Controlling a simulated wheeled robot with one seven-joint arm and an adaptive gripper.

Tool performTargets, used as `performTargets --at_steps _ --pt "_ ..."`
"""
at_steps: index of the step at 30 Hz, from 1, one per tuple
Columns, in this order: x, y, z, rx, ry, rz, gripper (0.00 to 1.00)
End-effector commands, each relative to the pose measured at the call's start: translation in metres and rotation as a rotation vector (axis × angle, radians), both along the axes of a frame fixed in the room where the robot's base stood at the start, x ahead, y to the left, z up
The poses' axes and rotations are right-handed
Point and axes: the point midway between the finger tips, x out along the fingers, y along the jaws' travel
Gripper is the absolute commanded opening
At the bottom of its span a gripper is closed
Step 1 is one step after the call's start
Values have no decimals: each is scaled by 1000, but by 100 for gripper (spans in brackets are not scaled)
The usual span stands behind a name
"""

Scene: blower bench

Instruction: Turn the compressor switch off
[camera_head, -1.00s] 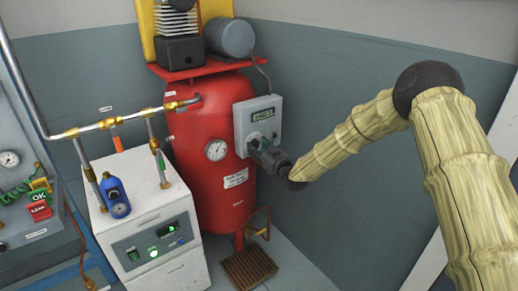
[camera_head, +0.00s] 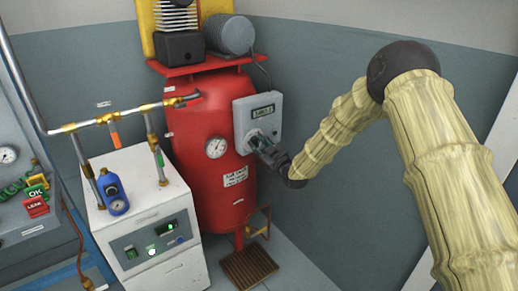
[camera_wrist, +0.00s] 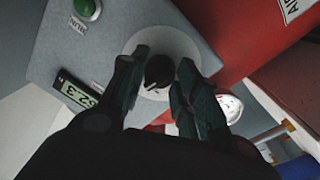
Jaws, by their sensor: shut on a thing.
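The compressor is a red upright tank (camera_head: 200,120) with a grey control box (camera_head: 243,120) on its right side. In the wrist view the box's face (camera_wrist: 110,45) carries a round pale plate with a dark rotary switch knob (camera_wrist: 159,72) that has a white mark. My gripper (camera_head: 258,143) is at the lower part of the box. In the wrist view its two dark fingers (camera_wrist: 160,85) are on either side of the knob, shut on it. The knob's sides are partly hidden by the fingers.
A green lamp (camera_wrist: 85,8) labelled RUN and a lit display (camera_wrist: 75,92) are on the box. A pressure gauge (camera_head: 216,147) is on the tank. A white cabinet (camera_head: 150,222) with pipes and a blue bottle (camera_head: 113,194) stands left. The wall at right is clear.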

Motion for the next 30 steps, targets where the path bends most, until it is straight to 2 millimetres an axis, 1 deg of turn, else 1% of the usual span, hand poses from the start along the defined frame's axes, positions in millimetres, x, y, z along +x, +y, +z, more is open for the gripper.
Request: performTargets --at_steps 2,15,21,30 --pt "0 1 -3 -60 -43 1 7" --pt "0 0 -3 -372 -271 2 7" --pt "0 0 -3 -470 -339 2 7" --pt "1 -1 -1 -541 -393 1 7"
